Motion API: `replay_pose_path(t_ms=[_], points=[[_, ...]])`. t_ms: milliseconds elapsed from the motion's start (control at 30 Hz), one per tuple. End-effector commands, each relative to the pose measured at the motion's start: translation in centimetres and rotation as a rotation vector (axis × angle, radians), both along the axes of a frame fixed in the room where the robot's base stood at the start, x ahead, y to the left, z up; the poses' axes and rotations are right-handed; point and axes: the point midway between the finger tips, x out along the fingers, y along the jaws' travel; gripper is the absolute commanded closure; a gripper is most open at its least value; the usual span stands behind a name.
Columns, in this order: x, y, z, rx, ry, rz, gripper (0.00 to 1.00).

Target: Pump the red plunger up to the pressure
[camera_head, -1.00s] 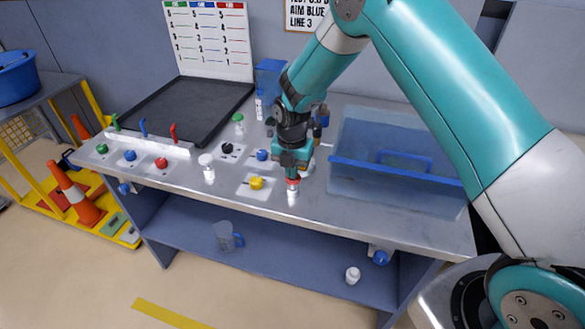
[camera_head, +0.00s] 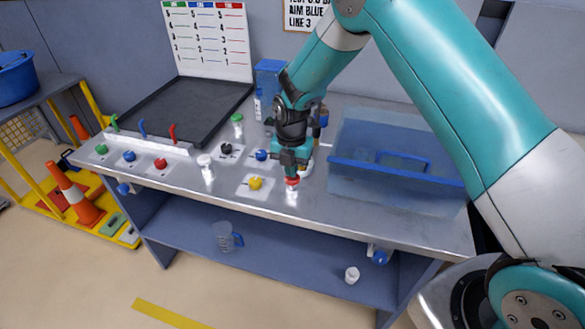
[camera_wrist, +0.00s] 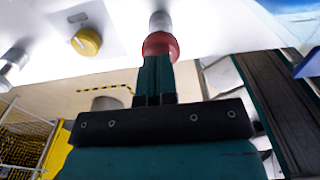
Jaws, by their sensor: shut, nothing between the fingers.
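The red plunger (camera_head: 292,182) tops a short pale metal cylinder near the front edge of the workbench. In the wrist view its red cap (camera_wrist: 160,45) is right at the fingertips. My gripper (camera_head: 291,176) is shut with nothing between its fingers and points down directly over the cap. In the wrist view the shut fingers (camera_wrist: 156,60) overlap the cap's near side. They look touching or very close, and I cannot tell which. A white board (camera_head: 208,40) with green, blue and red columns of marks stands at the back; I cannot read a pressure on it.
A yellow knob (camera_head: 255,183) sits left of the plunger, with blue (camera_head: 261,155) and black (camera_head: 226,149) knobs behind. A white-capped cylinder (camera_head: 206,168) stands further left. A clear blue bin (camera_head: 350,190) is close on the right. A dark tray (camera_head: 180,112) lies at the back left.

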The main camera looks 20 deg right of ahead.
Motion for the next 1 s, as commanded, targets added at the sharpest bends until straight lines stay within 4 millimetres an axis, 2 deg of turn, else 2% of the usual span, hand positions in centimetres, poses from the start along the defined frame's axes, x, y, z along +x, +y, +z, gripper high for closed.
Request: replay_pose_path(t_ms=[33, 67, 300, 433, 633, 1000], points=[[0.1, 0.1, 1.7, 0.001, -0.007, 0.001, 1.0], [0.2, 0.1, 2.0, 0.002, -0.009, 0.001, 1.0], [0.2, 0.2, 7.3, 0.002, -0.01, 0.002, 1.0], [0.2, 0.1, 9.3, 0.002, -0.008, 0.001, 1.0], [0.2, 0.1, 10.6, 0.002, -0.006, 0.001, 1.0], [0.1, 0.1, 10.7, 0.001, -0.006, 0.001, 1.0]])
